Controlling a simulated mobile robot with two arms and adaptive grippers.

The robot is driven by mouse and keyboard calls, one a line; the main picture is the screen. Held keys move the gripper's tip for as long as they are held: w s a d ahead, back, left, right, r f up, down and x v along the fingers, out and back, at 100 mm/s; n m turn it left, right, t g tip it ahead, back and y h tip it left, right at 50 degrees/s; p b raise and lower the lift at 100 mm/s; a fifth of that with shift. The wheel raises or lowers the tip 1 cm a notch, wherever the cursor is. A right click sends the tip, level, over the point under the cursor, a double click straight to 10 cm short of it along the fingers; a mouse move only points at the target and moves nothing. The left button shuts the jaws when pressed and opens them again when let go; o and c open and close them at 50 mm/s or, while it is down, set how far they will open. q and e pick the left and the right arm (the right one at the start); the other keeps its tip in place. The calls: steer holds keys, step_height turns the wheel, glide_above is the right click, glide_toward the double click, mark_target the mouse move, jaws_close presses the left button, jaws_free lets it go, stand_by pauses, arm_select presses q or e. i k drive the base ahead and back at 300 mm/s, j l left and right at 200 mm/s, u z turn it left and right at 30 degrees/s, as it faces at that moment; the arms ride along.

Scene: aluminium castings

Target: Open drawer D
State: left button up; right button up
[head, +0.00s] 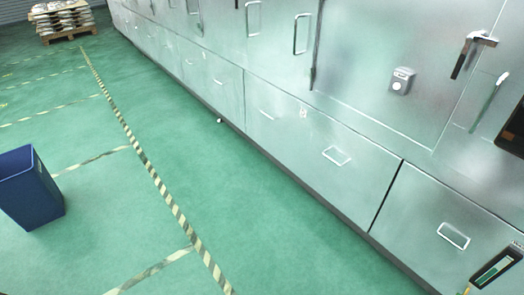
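A long row of brushed-metal cabinets runs diagonally across the head view, with wide drawers along the bottom. One drawer front (310,160) in the middle has a pale bar handle (336,156) and a small mark (303,112) near its top edge, too small to read. The drawer front (425,215) at the lower right has a similar handle (453,236). More drawer fronts continue to the upper left. The drawers in view look shut. I cannot tell which one is D.
Cabinet doors with upright handles (302,34) stand above the drawers. A blue bin (30,187) stands on the green floor at left. A loaded pallet (63,20) is far off. The floor along the drawers is mostly clear.

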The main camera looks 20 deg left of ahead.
mark_target(349, 170)
steer(key=u, duration=0.15)
steer(key=i+j+u, duration=0.15)
steer(key=i, duration=0.4)
steer(key=i+j+u, duration=0.1)
steer(key=i, duration=0.5)
steer(key=j, duration=0.1)
